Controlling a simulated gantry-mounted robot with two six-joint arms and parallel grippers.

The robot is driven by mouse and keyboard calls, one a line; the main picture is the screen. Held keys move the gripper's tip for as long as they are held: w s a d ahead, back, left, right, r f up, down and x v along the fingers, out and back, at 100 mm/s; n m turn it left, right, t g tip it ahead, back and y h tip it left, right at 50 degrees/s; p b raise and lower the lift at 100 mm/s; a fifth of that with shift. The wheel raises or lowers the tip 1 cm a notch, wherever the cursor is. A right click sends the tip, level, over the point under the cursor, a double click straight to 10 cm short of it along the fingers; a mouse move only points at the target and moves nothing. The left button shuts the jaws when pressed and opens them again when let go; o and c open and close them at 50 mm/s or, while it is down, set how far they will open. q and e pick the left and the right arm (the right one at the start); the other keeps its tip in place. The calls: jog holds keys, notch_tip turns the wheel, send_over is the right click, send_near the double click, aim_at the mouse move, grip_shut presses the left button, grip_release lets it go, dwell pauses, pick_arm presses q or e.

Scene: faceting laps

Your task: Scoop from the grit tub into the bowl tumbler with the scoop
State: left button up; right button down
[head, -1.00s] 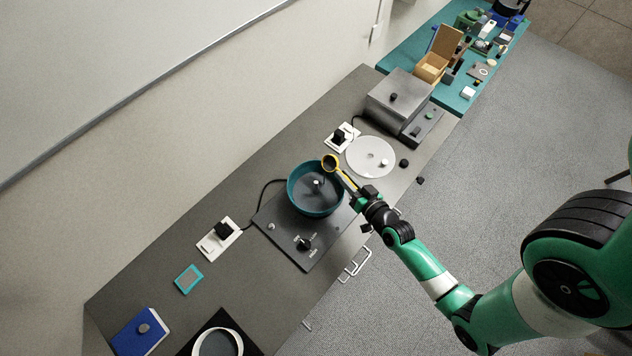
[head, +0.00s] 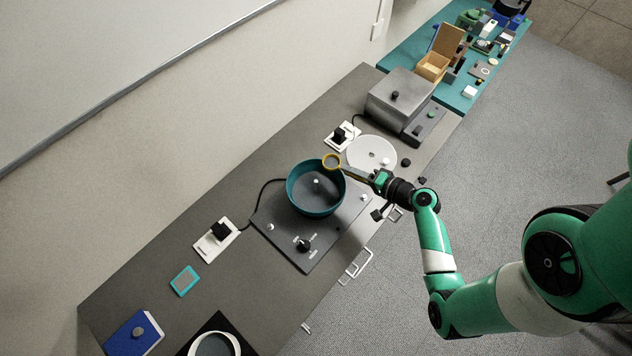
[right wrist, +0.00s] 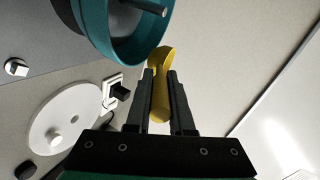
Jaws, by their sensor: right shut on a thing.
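The yellow scoop (head: 332,161) is in my right gripper (head: 366,174), which is shut on its handle. The scoop's cup is at the back rim of the teal bowl tumbler (head: 305,207), partly over the opening; whether they touch is unclear. The bowl's grey interior shows a light-tipped centre post. In the right wrist view the fingers (right wrist: 160,88) grip the scoop (right wrist: 160,103) beside the bowl's rim (right wrist: 138,55). I cannot see whether the cup holds grit. A white-rimmed round vessel (head: 236,343), cut off at the bottom edge, may be the grit tub. My left gripper is out of view.
The bowl stands on a dark control plate (head: 289,251) with a knob. A white disc (head: 360,150) and a grey box (head: 390,95) are behind it. A teal-framed tile (head: 185,281) and a blue block (head: 132,334) lie front left.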

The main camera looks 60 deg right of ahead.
notch_tip(320, 180, up, 3)
jog(key=p, duration=0.3)
jog(key=shift+r, duration=0.1)
jog(key=c, duration=1.3)
grip_release()
grip_shut()
